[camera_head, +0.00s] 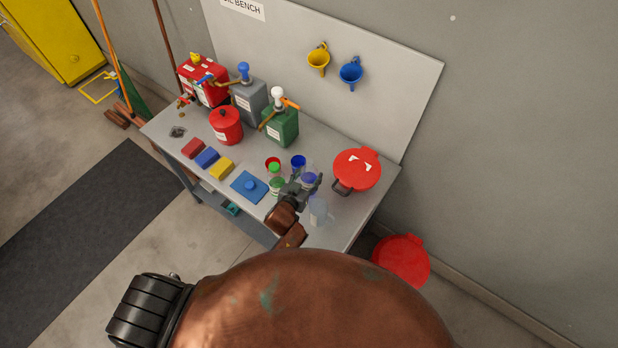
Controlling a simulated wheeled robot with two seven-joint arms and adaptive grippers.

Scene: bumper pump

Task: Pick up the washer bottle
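Several small bottles and cups stand in a group on the grey bench. A bottle with a green cap (275,170) is left of my gripper. A blue-topped container (309,178) is right at its fingers, partly hidden by them. A pale clear container (318,211) stands nearer the front edge. I cannot tell for sure which is the washer bottle. My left gripper (308,187) is over this group, its fingers small and overlapping the containers. I cannot tell whether it is open or holds anything. My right gripper is not in view.
The bench (345,225) also holds a red lidded pan (357,170), a blue pad (249,186), coloured blocks (207,157), a red can (226,125) and a green pump container (280,126). Funnels (351,71) hang behind. Another red pan (402,260) is low at right. My brown arm hides the foreground.

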